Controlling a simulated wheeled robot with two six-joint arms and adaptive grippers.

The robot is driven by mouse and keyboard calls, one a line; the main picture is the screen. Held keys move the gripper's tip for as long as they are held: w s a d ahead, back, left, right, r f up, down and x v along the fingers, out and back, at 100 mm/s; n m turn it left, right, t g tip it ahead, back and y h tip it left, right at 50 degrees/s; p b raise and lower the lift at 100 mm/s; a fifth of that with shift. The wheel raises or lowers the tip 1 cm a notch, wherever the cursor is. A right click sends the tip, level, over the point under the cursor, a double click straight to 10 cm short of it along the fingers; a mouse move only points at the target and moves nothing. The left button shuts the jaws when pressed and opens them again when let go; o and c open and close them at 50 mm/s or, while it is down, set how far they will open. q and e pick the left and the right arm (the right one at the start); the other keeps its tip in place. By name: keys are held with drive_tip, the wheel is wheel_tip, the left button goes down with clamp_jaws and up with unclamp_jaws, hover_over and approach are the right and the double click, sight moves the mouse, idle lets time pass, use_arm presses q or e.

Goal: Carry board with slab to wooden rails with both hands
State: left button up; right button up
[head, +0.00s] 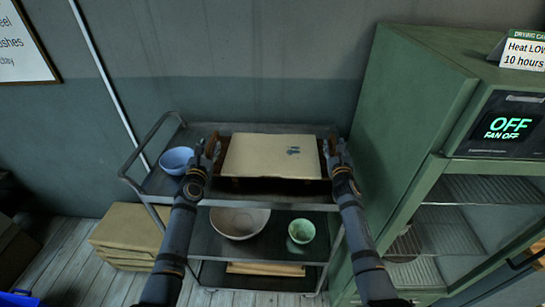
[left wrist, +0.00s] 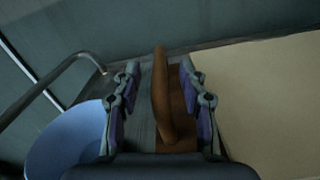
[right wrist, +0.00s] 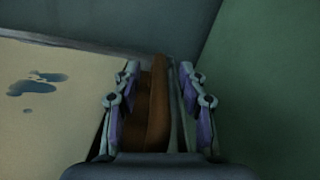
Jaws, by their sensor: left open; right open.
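A cream slab (head: 270,157) with a few dark wet marks lies on a brown wooden board on the top shelf of a metal cart. The board's left handle (left wrist: 160,95) stands between the fingers of my left gripper (head: 210,150), which is open around it. The board's right handle (right wrist: 157,105) is between the fingers of my right gripper (head: 334,150), also open and nearer its left finger. The slab also shows in the left wrist view (left wrist: 270,100) and in the right wrist view (right wrist: 50,100). The wooden rails cannot be made out with certainty.
A blue bowl (head: 176,160) stands just left of my left gripper. The cart (head: 215,245) holds a pale bowl (head: 240,222) and a green bowl (head: 301,231) lower down. A green drying cabinet (head: 405,110) with wire shelves (head: 480,190) stands close on the right, its display reading OFF.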

use_arm(q)
drive_tip(key=shift+w, duration=0.55)
use_arm(e)
drive_tip(key=shift+w, duration=0.55)
use_arm(q)
drive_tip(key=shift+c, duration=0.2)
use_arm(e)
drive_tip(key=shift+r, duration=0.1)
drive_tip(key=shift+c, duration=0.2)
use_arm(q)
clamp_jaws()
use_arm(e)
clamp_jaws()
